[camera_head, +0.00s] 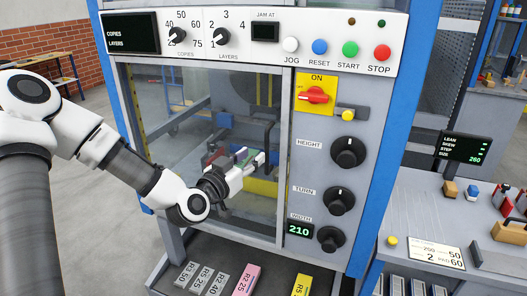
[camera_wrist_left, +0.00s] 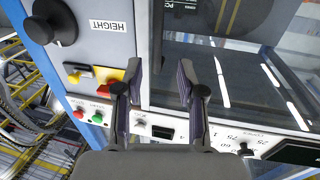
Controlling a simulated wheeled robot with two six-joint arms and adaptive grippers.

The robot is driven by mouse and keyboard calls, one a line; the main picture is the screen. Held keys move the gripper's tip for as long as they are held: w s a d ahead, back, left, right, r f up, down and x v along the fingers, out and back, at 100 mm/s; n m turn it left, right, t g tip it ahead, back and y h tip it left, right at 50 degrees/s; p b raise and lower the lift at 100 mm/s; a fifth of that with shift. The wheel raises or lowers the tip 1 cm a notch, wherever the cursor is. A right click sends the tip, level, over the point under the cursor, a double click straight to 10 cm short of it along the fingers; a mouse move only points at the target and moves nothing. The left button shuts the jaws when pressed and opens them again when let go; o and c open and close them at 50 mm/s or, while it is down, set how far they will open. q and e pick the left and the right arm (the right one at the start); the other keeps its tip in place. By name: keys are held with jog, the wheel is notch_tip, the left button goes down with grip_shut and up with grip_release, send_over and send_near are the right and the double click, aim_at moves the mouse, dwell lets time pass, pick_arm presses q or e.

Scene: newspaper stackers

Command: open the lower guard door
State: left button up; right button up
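The lower guard door (camera_head: 160,125) is a clear pane in a grey frame on the front of the machine, below the top control strip. It looks shut, and it also shows in the left wrist view (camera_wrist_left: 215,55). My left gripper (camera_head: 243,160) is in front of the pane's right half, near the grey upright beside the knob panel. In the left wrist view my left gripper (camera_wrist_left: 157,68) has its fingers spread, with a dark slim bar (camera_wrist_left: 158,35) between them, possibly the door's handle. I cannot tell whether they touch it. My right gripper is not in view.
The knob panel (camera_head: 325,165) is right of the door, with a yellow switch plate (camera_head: 316,95) and black knobs. Labelled slots with pink and yellow pieces (camera_head: 246,280) lie below. A side table (camera_head: 450,215) stands at right. Open floor (camera_head: 95,215) lies at left.

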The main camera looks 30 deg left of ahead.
aim_at(266, 147)
pick_arm(q)
jog(key=w, duration=0.7)
jog(key=shift+w+p, duration=0.4)
jog(key=shift+c, duration=0.2)
grip_shut()
